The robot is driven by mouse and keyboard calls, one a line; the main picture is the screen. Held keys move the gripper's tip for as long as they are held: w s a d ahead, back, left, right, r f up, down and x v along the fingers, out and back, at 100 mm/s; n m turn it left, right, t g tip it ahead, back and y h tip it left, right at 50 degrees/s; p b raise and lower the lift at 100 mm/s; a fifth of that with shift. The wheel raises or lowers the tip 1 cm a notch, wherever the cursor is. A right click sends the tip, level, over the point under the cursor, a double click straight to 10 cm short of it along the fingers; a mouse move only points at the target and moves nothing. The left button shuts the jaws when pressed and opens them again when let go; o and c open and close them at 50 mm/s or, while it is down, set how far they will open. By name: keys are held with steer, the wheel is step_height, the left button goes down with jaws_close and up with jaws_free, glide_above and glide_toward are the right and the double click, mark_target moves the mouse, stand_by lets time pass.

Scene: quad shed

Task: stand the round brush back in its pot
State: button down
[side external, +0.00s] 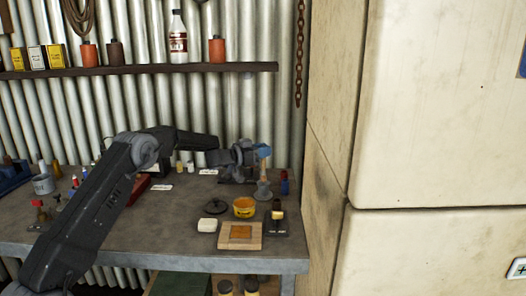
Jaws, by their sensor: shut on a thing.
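My gripper (263,152) is above the right part of the bench, shut on the round brush (264,166). The brush looks roughly upright, with a tan part at the jaws and a thin part below. A small grey, flared shape (262,191) is directly beneath it; I cannot tell whether this is the pot or the brush's lower end. Any contact between brush and bench is too small to tell. An open yellow tin (244,208) stands just in front, to the left.
A wooden board (226,243) with an orange square, a white block (207,225), a dark disc (216,207) and a dark, yellow-topped item (278,214) are in front. A red-and-blue bottle (284,184) stands close right. A shelf (150,69) runs above; a pale cabinet (440,110) is right.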

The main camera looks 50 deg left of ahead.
mark_target(263, 170)
steer(key=shift+f, duration=2.9)
stand_by(0.6)
stand_by(0.3)
steer(key=c, duration=0.6)
jaws_free()
steer(key=shift+o, duration=0.2)
steer(key=shift+r, duration=0.1)
steer(key=shift+r, duration=3.4)
